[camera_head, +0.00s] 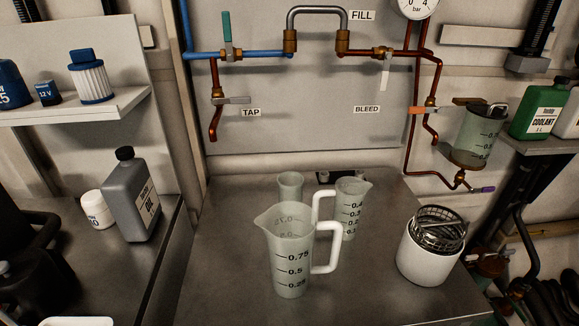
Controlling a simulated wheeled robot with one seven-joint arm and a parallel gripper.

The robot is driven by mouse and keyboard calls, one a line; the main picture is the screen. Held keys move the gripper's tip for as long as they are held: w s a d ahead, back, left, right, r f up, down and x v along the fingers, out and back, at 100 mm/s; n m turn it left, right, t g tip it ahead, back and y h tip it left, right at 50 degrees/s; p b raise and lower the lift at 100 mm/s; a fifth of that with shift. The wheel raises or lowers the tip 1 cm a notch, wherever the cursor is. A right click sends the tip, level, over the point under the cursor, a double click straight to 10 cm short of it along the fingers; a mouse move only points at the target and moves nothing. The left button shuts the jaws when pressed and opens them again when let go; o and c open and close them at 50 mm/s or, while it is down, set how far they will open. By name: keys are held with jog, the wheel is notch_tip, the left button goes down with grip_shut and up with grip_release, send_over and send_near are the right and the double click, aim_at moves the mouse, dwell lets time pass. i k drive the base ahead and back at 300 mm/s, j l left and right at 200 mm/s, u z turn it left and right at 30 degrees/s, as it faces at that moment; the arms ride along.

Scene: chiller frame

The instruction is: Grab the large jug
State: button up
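The large jug (284,262) stands upright on the grey metal worktop, near the middle of the head view. It is translucent, with marks including 0.25, 0.5 and 0.75. Its spout points left and its white handle (327,250) points right. A smaller translucent jug (352,212) stands behind it to the right, with its white handle toward the left. The large jug's handle partly overlaps the smaller jug's handle in the picture; I cannot tell whether they touch. My gripper is not in view.
A small translucent cup (290,185) stands behind the large jug. A white container with a wire basket (425,255) stands to the right. Pipes and valves (228,55) line the back wall. A grey oil bottle (133,200) stands at left. The worktop (215,275) left of the jug is clear.

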aim_at(290, 229)
jog(key=l+u, duration=0.1)
jog(key=u, duration=0.35)
jog(key=l+u, duration=0.15)
jog(key=u, duration=0.25)
jog(key=l+u, duration=0.15)
jog(key=u, duration=0.3)
jog(key=l+u, duration=0.15)
jog(key=u, duration=0.25)
